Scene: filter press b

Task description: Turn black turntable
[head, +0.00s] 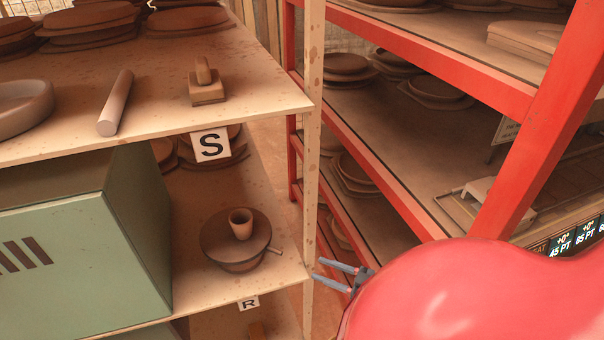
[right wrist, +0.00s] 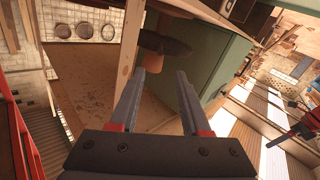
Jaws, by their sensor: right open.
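The turntable (head: 218,247) is a dark round disc on a rounded base, with a small handle at its right side. It stands on the middle wooden shelf, with a small brown cup (head: 240,223) on top. My right gripper (head: 320,269) is open and empty, just right of the shelf's corner post and apart from the turntable. In the right wrist view, the open fingers (right wrist: 158,75) point toward the dark disc (right wrist: 172,45) and the cup (right wrist: 153,62), which appears upside down.
A wooden post (head: 312,130) stands between my right gripper and the turntable's shelf. A green box (head: 90,225) fills the shelf to the left. The upper shelf (head: 160,122) overhangs it. A red rack (head: 430,60) with stacked discs stands at right.

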